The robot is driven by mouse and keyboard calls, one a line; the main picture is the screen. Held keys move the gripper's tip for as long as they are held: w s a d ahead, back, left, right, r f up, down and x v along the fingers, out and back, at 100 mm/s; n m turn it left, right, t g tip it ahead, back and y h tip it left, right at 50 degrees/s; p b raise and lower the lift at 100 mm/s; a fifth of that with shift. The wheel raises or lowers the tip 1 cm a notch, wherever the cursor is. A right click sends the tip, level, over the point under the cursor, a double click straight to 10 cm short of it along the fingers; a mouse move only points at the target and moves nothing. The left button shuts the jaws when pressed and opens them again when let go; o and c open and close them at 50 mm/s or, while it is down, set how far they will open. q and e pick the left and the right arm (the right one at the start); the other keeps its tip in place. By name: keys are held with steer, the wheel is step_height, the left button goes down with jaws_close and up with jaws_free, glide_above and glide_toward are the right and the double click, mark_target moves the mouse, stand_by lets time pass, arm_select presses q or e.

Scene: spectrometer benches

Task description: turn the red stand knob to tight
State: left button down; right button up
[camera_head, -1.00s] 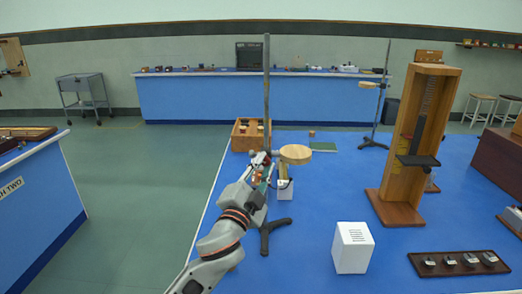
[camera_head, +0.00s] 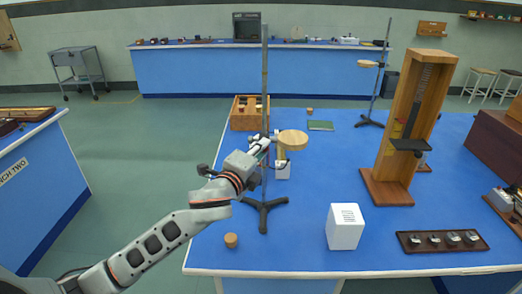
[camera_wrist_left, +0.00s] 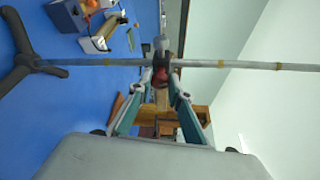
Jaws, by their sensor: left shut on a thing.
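The near stand has a tall grey rod (camera_head: 264,70) and a dark tripod base (camera_head: 264,208). In the left wrist view the rod (camera_wrist_left: 225,64) runs sideways across the picture. The red stand knob (camera_wrist_left: 160,78) sits at the clamp on the rod, between my fingertips. In the wrist view the left gripper (camera_wrist_left: 160,76) is shut on the red knob. The knob is hidden or too small to make out in the head view.
A white box (camera_head: 345,227) and a cork (camera_head: 231,240) stand near the bench's front edge. A wooden crate (camera_head: 243,113) is behind the rod. A tall wooden frame (camera_head: 410,120) and a dark tray (camera_head: 441,241) are at right. A second stand (camera_head: 378,85) is farther back.

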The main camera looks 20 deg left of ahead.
arm_select(q)
steer(key=shift+r+m+g, duration=0.15)
steer(key=shift+m+g, duration=0.25)
steer(key=shift+m, duration=0.4)
steer(key=shift+y, duration=0.3)
steer(key=c, duration=1.9)
jaws_free()
steer(key=s, duration=0.4)
steer(key=s+r, duration=0.1)
steer(key=s, duration=0.3)
steer(key=s+a+r, duration=0.1)
steer(key=s, duration=0.2)
steer(key=shift+s, duration=0.4)
steer(key=shift+f, duration=0.1)
